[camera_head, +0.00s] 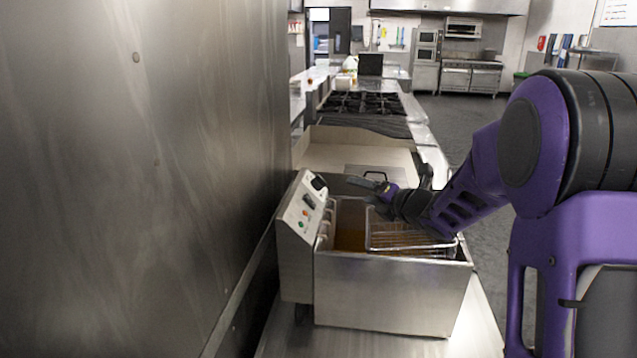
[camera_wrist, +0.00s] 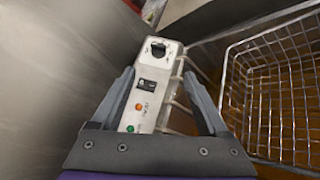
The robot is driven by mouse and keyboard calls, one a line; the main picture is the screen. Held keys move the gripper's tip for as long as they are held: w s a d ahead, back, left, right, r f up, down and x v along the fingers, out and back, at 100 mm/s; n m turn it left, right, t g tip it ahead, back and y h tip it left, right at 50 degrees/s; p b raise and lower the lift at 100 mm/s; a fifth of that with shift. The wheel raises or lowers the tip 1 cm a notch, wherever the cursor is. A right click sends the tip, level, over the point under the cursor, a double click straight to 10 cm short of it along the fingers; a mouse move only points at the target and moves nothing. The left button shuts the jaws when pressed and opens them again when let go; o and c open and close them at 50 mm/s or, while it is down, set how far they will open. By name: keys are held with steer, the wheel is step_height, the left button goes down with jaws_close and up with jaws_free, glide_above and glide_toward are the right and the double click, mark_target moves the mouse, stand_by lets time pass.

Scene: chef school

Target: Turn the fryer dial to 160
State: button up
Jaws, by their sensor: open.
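The fryer (camera_head: 385,292) is a steel box on the counter, with a slanted control panel (camera_head: 300,208) on its left side. The black dial (camera_head: 319,183) is at the far upper end of the panel; in the wrist view the dial (camera_wrist: 158,49) is near the top centre, and its numbers are too small to read. My gripper (camera_head: 370,184) is over the fryer, to the right of the dial and apart from it. In the wrist view my gripper (camera_wrist: 160,88) is open and empty, its fingers on either side of the panel's image.
A wire basket (camera_head: 405,238) sits in the fryer's right part, below my gripper; it also shows in the wrist view (camera_wrist: 280,85). A steel wall (camera_head: 140,180) stands close on the left. A stove (camera_head: 362,103) is further back. Floor is free to the right.

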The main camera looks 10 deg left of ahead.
mark_target(320, 184)
steer(key=x, duration=1.1)
steer(key=s+a+p+x, duration=0.1)
steer(key=x, duration=0.5)
steer(key=shift+w+a+f, duration=0.15)
steer(key=shift+w+f, duration=0.2)
steer(key=shift+f, duration=0.05)
jaws_close()
